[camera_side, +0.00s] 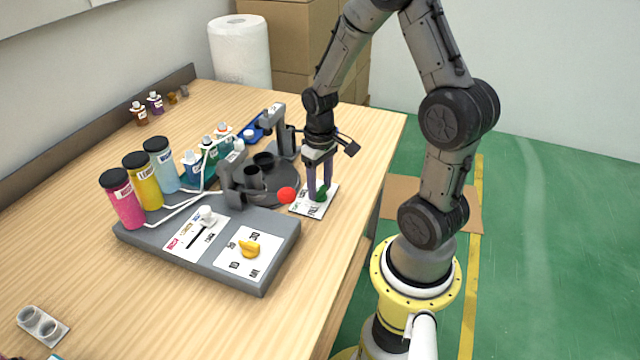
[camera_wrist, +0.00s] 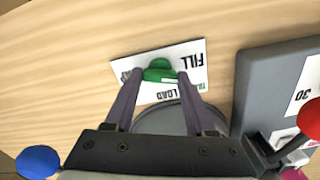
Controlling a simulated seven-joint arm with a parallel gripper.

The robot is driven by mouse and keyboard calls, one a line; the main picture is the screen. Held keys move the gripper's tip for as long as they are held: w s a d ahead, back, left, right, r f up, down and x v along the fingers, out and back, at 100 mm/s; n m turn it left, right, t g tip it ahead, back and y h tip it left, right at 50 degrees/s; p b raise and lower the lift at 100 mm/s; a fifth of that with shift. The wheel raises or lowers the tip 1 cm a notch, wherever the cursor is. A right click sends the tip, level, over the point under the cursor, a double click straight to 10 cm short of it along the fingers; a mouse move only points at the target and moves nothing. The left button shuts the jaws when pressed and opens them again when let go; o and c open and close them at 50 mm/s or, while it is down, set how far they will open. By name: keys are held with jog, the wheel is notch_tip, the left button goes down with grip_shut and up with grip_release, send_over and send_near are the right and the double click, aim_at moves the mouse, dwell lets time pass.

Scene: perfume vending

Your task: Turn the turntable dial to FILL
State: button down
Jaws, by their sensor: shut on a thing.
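The green turntable dial (camera_side: 321,193) sits on a white label plate (camera_side: 302,209) near the table's right edge. In the wrist view the dial (camera_wrist: 160,70) stands between the words FILL and LOAD, with a third, partly hidden word at the left of the plate (camera_wrist: 197,50). My gripper (camera_side: 319,190) points straight down on the dial, with a purple finger on each side. In the wrist view my gripper (camera_wrist: 158,80) is shut on the dial. Its fingers cover parts of the plate, and I cannot tell exactly which word the dial points to.
The dark round turntable (camera_side: 270,187) with dark cups lies just left of the plate, beside a red ball-shaped knob (camera_side: 287,195). A grey box (camera_side: 215,255) with a yellow dial (camera_side: 249,249) and several coloured bottles stands further left. The table front is mostly clear.

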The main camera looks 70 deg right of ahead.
aim_at(320, 188)
jog(key=shift+r+n, duration=0.1)
jog(key=shift+n, duration=1.8)
jog(key=shift+c, duration=1.2)
grip_release()
notch_tip(320, 188, up, 14)
